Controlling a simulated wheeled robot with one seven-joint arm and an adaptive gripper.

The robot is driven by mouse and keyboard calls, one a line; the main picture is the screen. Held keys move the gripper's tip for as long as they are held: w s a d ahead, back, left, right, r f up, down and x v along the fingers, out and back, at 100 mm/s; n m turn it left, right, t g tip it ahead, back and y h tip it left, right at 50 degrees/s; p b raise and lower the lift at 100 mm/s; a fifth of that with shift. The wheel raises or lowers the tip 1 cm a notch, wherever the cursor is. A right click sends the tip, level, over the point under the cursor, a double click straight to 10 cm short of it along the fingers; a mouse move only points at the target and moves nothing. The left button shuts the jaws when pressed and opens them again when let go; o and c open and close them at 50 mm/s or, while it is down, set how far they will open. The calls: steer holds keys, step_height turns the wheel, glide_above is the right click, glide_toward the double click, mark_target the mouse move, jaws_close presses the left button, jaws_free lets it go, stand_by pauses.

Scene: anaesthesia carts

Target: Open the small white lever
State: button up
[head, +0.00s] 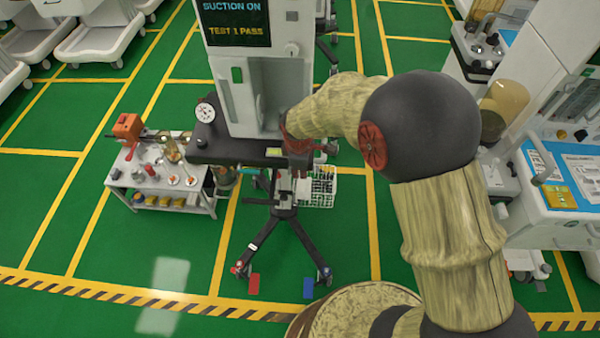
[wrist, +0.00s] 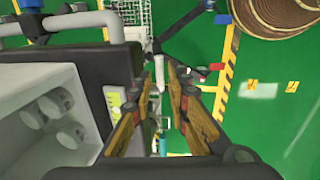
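A white cart unit (head: 262,85) with a dark screen reading "SUCTION ON" and "TEST 1 PASS" stands on a dark shelf (head: 225,150). My gripper (head: 300,160) is at the shelf's front right edge, partly hidden by my arm. In the wrist view my gripper's (wrist: 165,85) two fingers are apart, with a gap between them. A narrow pale upright piece (wrist: 159,72), possibly the small white lever, shows in that gap. I cannot tell whether the fingers touch it. A small white part (head: 303,188) shows just below my gripper in the head view.
A wire basket (head: 321,186) hangs right of the cart's pole. A low trolley (head: 160,180) with bottles and an orange device stands left. A blue-topped machine (head: 565,180) stands right. The cart's black legs (head: 292,235) spread over the green floor, which is open in front.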

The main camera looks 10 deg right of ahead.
steer(key=shift+w+f, duration=0.25)
steer(key=shift+f, duration=0.9)
jaws_close()
